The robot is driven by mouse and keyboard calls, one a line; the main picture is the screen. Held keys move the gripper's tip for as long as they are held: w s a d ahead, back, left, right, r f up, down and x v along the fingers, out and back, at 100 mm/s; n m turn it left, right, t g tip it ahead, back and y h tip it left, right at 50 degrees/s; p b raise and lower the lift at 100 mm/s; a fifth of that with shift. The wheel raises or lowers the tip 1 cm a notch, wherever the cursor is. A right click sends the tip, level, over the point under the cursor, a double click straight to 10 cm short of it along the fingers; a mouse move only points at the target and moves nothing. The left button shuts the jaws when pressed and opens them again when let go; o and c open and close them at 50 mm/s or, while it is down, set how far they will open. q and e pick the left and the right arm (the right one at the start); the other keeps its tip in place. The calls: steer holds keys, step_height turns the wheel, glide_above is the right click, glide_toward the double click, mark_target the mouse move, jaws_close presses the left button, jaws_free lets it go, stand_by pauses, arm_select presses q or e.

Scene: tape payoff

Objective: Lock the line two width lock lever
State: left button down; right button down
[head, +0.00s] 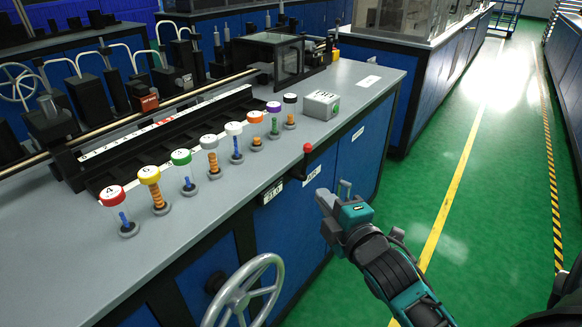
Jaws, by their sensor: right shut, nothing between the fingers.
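A lever with a red ball knob (307,148) stands on the blue front of the near bench, just below the worktop edge. Its dark shaft runs down and slightly left from the knob, between two small white labels. I cannot tell from its pose whether it is locked. My right gripper (333,196) is shut and empty, in front of the bench, below and to the right of the lever and apart from it. My left gripper is not in view.
A handwheel (244,292) juts from the bench front at the lower left. Several lettered, coloured knobs (181,157) line the worktop (210,215), with a grey labelled box (321,105) near its right end. The green floor (440,150) to the right is clear.

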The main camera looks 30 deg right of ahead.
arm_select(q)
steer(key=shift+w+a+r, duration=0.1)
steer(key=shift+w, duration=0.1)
arm_select(e)
steer(key=shift+w+a+r, duration=0.1)
steer(key=shift+w+r, duration=0.1)
steer(key=b, duration=0.1)
glide_toward(306, 162)
steer(key=w+a+r, duration=0.1)
steer(key=w+a, duration=0.2)
steer(key=w, duration=0.1)
arm_select(q)
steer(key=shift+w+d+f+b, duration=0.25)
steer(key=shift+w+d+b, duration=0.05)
steer(key=shift+b, duration=0.1)
arm_select(e)
steer(key=shift+w+d, duration=1.4)
steer(key=shift+d, duration=0.15)
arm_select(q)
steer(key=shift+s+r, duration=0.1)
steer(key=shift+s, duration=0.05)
arm_select(e)
steer(key=shift+w, duration=0.1)
